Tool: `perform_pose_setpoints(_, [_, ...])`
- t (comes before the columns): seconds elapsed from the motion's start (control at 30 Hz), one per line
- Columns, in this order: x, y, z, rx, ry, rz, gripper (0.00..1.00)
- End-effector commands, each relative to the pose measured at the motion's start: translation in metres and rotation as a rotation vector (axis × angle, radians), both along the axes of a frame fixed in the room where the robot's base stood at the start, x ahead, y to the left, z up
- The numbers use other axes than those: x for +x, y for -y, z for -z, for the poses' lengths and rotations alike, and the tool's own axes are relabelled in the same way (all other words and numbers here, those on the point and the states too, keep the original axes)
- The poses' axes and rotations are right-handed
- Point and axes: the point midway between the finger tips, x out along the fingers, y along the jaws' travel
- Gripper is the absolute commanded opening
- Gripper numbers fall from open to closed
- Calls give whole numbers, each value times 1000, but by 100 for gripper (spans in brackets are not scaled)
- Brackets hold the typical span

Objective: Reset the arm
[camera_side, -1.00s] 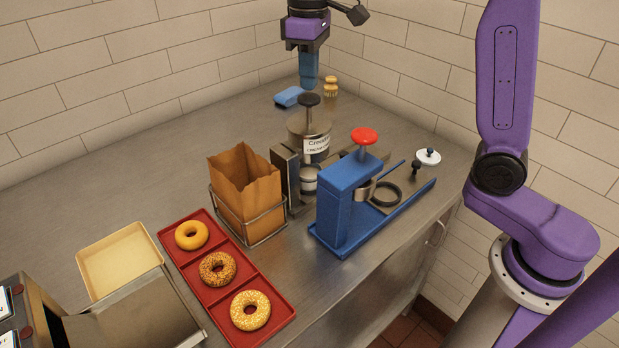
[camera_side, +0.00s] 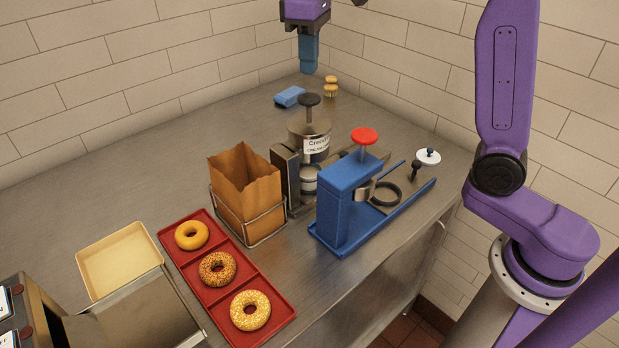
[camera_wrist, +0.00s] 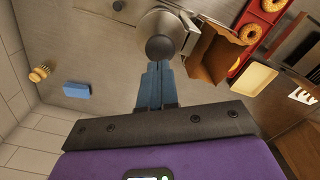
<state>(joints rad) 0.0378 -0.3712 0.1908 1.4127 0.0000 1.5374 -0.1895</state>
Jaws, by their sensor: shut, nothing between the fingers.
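My gripper (camera_side: 309,68) hangs near the top of the side view, pointing down, with its blue fingers together and empty. It is above the counter, over the area behind the cream cheese dispenser (camera_side: 309,140). In the wrist view my gripper's blue fingers (camera_wrist: 155,70) lie side by side, and their tips overlap the dispenser's dark round knob (camera_wrist: 160,48) in the picture. I see a gap between fingertips and knob in the side view.
A blue press with a red knob (camera_side: 348,200), a paper bag in a wire holder (camera_side: 245,185), a red tray of bagels (camera_side: 262,286) and a beige tray (camera_side: 120,260) stand on the counter. A blue sponge (camera_side: 289,96) and brush (camera_side: 330,88) lie behind. Tiled walls close the back.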

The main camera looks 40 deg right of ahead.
Motion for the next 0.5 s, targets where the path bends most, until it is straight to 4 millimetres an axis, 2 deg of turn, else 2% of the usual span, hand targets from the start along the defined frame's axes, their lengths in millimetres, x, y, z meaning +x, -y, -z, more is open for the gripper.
perform_pose_setpoints(0.3, [0,0,-26,0,1,-1,0])
perform_pose_setpoints(0.5, [0,0,-31,0,0,-1,0])
